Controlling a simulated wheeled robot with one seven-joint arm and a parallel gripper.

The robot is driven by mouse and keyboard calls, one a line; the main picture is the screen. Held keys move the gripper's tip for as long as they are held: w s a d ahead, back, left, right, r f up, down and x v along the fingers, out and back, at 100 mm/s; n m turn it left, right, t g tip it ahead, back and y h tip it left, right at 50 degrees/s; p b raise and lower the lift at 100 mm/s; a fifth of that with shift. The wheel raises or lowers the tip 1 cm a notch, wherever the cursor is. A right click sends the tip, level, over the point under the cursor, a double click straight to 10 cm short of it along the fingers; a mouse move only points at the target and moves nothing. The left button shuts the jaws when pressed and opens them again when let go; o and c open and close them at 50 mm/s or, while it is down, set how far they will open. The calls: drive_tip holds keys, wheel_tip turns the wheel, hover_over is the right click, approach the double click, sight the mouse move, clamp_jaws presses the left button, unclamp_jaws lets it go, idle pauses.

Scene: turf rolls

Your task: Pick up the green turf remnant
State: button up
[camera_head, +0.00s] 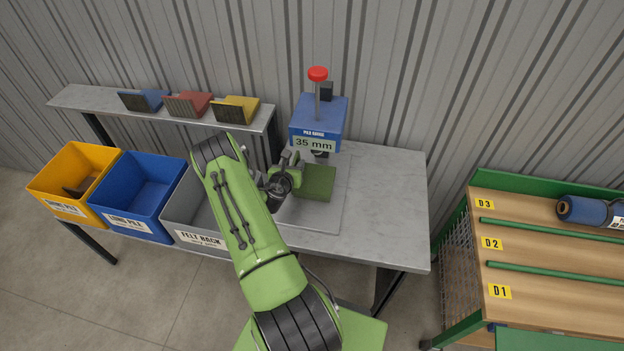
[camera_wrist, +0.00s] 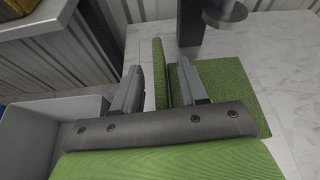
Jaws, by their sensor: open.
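The green turf remnant (camera_head: 318,184) is on the grey worktable, at a pale marked-off area below the pile gauge. In the wrist view it shows as a narrow upright strip (camera_wrist: 160,75) and a broader flat piece (camera_wrist: 232,82) to the right; I cannot tell whether the two are joined. My gripper (camera_head: 291,170) is just left of the turf in the head view. In the wrist view my gripper (camera_wrist: 160,72) is open, with the narrow strip between its two fingers. The fingers hide part of the turf, and contact cannot be told.
The blue pile gauge (camera_head: 318,120), reading 35 mm, stands directly behind the turf. Yellow (camera_head: 70,165), blue (camera_head: 135,185) and grey (camera_head: 190,210) bins stand left. A shelf (camera_head: 85,98) holds three samples. The table's right end (camera_head: 385,220) is clear. A rack (camera_head: 550,270) stands farther right.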

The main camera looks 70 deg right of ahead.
clamp_jaws()
drive_tip(key=shift+r, duration=0.1)
idle(0.3)
